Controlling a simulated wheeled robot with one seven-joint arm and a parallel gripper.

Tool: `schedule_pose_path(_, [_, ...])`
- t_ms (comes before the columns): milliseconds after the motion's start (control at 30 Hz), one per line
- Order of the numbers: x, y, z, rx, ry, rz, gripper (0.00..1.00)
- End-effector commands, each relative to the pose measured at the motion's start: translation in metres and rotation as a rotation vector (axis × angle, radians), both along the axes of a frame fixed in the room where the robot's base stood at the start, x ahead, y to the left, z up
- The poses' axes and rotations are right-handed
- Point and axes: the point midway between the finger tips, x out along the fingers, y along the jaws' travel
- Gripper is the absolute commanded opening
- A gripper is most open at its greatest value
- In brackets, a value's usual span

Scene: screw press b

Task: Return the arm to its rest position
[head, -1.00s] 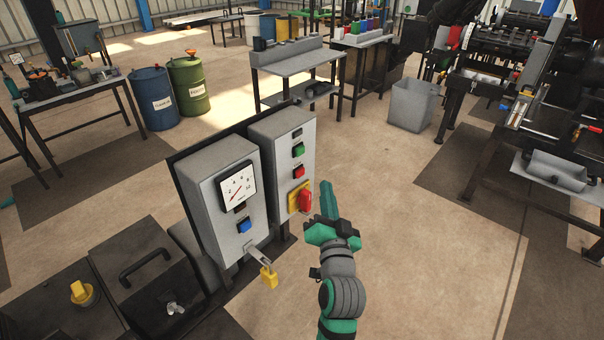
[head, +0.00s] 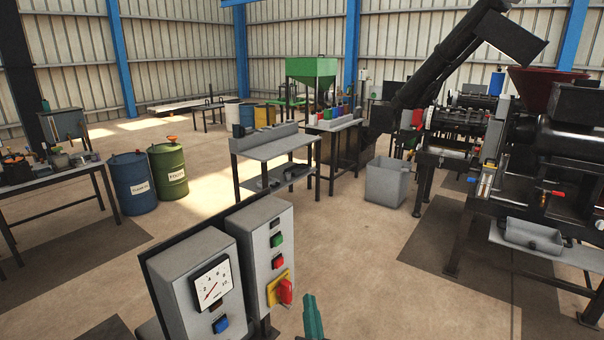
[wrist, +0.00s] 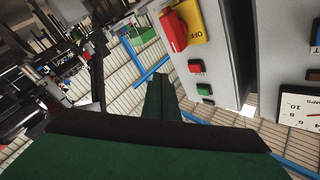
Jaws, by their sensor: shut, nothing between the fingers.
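My gripper (head: 313,316) shows at the bottom of the head view, only its green fingertip end in sight; the rest of the arm is below the frame. It is just right of the control box (head: 264,245) with the red rotary switch (head: 285,290) on a yellow plate. In the wrist view my gripper's green fingers (wrist: 162,98) are together and empty, pointing away past the box. The red switch (wrist: 174,32), a red button and a green button show close beside the fingers. I see a gap between fingers and box in the head view.
A gauge box (head: 196,283) stands left of the control box. Beyond are a grey workbench (head: 272,150), a grey bin (head: 386,182), a blue barrel (head: 132,184), a green barrel (head: 168,171) and machinery (head: 560,145) at right. The floor in the middle is clear.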

Motion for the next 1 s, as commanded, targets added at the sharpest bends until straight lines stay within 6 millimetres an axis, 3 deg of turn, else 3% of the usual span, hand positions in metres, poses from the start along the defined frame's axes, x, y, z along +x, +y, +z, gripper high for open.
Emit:
schedule_pose_path(33, [-0.013, -0.002, -0.021, -0.017, 0.021, -0.013, 0.0])
schedule_pose_path(200, [-0.056, -0.006, -0.072, -0.089, 0.061, -0.053, 0.0])
schedule_pose_path(500, [-0.142, -0.01, -0.14, -0.217, 0.128, -0.102, 0.0])
schedule_pose_path(733, [-0.214, -0.009, -0.175, -0.319, 0.176, -0.119, 0.0])
schedule_pose_path(1000, [-0.3, -0.004, -0.195, -0.437, 0.228, -0.12, 0.0])
